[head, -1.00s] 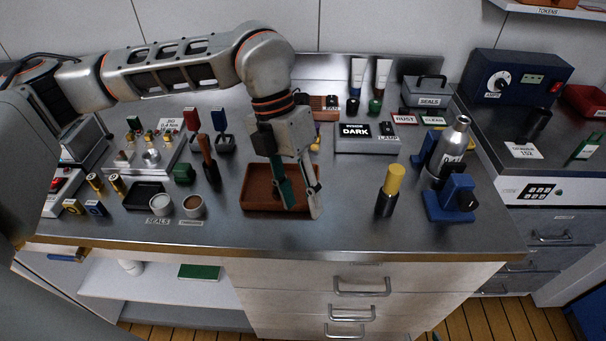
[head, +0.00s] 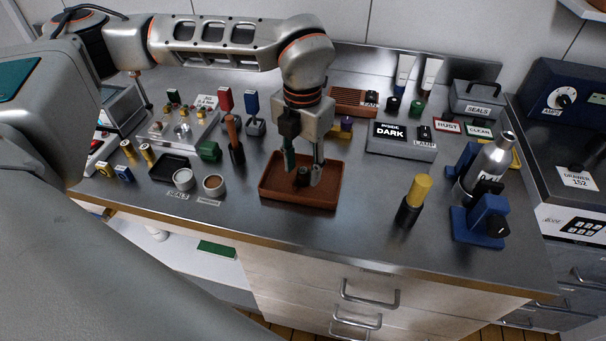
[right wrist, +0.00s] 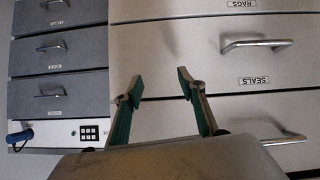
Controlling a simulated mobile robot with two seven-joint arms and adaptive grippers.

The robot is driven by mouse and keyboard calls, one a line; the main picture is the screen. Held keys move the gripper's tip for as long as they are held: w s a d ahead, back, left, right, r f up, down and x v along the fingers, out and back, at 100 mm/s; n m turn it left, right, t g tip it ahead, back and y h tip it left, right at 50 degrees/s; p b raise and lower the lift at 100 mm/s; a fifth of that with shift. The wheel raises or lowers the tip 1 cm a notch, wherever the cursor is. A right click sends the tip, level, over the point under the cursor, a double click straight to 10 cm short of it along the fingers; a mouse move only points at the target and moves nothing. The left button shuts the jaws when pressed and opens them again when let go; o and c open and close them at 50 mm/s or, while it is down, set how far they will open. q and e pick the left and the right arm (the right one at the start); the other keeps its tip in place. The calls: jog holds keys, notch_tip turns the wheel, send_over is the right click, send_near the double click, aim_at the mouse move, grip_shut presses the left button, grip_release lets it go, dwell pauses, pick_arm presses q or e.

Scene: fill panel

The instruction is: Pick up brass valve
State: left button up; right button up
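My left gripper (head: 303,170) points down into the brown tray (head: 275,192) in the head view. Small brass-coloured fittings stand on the metal panel block (head: 168,138) at the left. Two brass-coloured cylinders (head: 128,152) stand near the left end of the bench. My right gripper (right wrist: 159,78) is open and empty in the right wrist view, facing drawer fronts.
A yellow-topped black cylinder (head: 414,200) stands right of the tray. A silver bottle (head: 488,166) stands by a blue stand (head: 480,224). Two small cups (head: 213,185) and a red-brown handled tool (head: 234,140) are left of the tray. The bench front between tray and edge is clear.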

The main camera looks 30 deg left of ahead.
pick_arm(q)
jog(key=shift+f, duration=0.65)
grip_shut()
jog(key=shift+r, duration=0.1)
